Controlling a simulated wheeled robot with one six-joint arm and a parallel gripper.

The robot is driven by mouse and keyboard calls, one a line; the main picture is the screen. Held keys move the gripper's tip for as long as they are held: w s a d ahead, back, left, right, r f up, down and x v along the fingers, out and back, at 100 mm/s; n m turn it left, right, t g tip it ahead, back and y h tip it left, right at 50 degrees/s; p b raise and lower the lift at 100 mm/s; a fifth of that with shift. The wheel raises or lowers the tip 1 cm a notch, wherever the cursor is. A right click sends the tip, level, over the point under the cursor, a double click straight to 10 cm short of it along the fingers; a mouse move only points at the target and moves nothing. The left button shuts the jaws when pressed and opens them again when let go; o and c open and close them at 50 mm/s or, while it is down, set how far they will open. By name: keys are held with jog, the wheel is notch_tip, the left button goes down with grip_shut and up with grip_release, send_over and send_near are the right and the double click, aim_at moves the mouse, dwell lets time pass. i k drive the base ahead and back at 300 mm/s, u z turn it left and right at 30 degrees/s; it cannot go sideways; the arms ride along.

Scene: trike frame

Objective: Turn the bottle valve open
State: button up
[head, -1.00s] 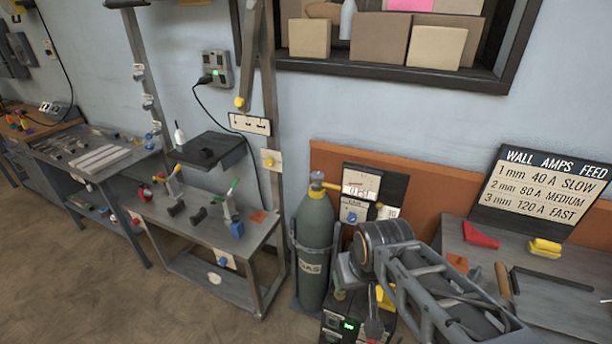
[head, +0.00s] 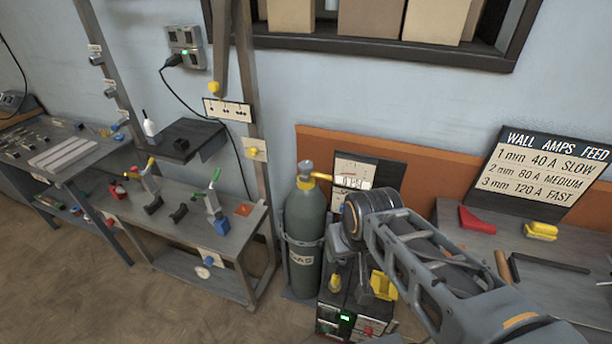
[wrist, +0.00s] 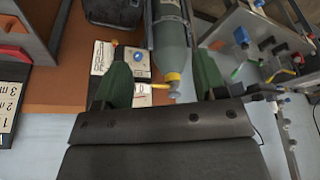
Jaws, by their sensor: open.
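The gas bottle (head: 305,232) is a grey-green cylinder standing upright, with a yellow collar and a valve (head: 307,170) on top. In the wrist view the bottle (wrist: 172,48) appears upside down, with its yellow collar, a yellow side stem and the small grey valve knob (wrist: 176,97) at the lower end. My gripper (wrist: 160,55) is open, its two green fingers to either side of the bottle's top in that view. Nothing is held. I cannot tell the depth between fingers and valve. In the head view my arm is right of the bottle and my gripper is mostly hidden.
A dark machine with a green light (head: 345,318) stands right of the bottle. A gauge panel (head: 352,172) is behind the valve. A metal bench (head: 190,225) with clamps is to the left. The amps sign (head: 548,175) stands on the right-hand bench. Floor is free at lower left.

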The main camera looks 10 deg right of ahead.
aim_at(305, 166)
jog(key=u, duration=0.5)
jog(key=k, duration=0.6)
jog(key=u, duration=0.95)
jog(key=i, duration=1.5)
jog(key=z, duration=1.15)
jog(key=i, duration=0.4)
jog(key=z, duration=0.45)
